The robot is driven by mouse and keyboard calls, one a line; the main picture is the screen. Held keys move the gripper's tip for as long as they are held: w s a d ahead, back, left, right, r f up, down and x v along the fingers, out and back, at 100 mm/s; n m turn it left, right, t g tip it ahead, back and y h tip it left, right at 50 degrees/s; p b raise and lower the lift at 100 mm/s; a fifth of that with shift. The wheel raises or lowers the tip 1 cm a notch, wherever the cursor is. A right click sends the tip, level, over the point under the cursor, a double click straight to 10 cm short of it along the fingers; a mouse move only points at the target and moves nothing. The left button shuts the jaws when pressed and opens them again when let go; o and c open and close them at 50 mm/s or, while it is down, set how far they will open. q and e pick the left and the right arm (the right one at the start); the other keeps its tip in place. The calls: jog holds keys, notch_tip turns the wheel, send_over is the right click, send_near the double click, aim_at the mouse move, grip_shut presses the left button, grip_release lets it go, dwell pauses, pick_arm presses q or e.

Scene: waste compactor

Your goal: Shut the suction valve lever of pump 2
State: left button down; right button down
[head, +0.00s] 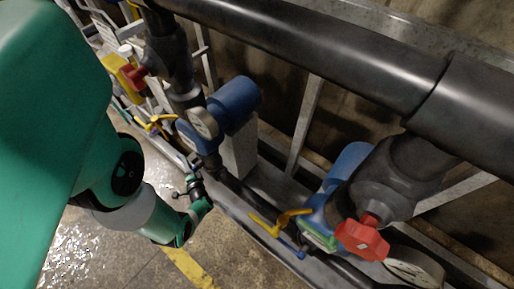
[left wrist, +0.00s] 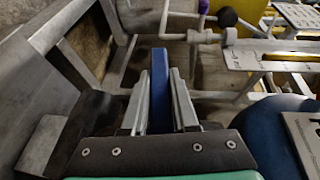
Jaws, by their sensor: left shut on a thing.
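My left gripper (head: 191,184) reaches in from the left, low beside the farther blue pump (head: 234,98). In the left wrist view its two grey fingers (left wrist: 159,88) are closed on both sides of a straight blue lever (left wrist: 160,66), which runs between them and past their tips. In the head view the gripped lever is too small and dark to make out. I cannot read any pump number. My right gripper is not in view.
The nearer pump (head: 350,160) has a yellow lever (head: 280,220), a blue lever (head: 292,246) and a red handwheel (head: 362,238). Another yellow lever (head: 155,122) is near the farther pump. A thick black pipe (head: 330,50) crosses above. The floor (head: 110,250) at lower left is clear.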

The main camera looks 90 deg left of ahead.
pick_arm(q)
jog(key=shift+r, duration=0.2)
jog(key=c, duration=0.7)
grip_release()
jog(key=shift+s, duration=0.2)
jog(key=shift+w, duration=0.1)
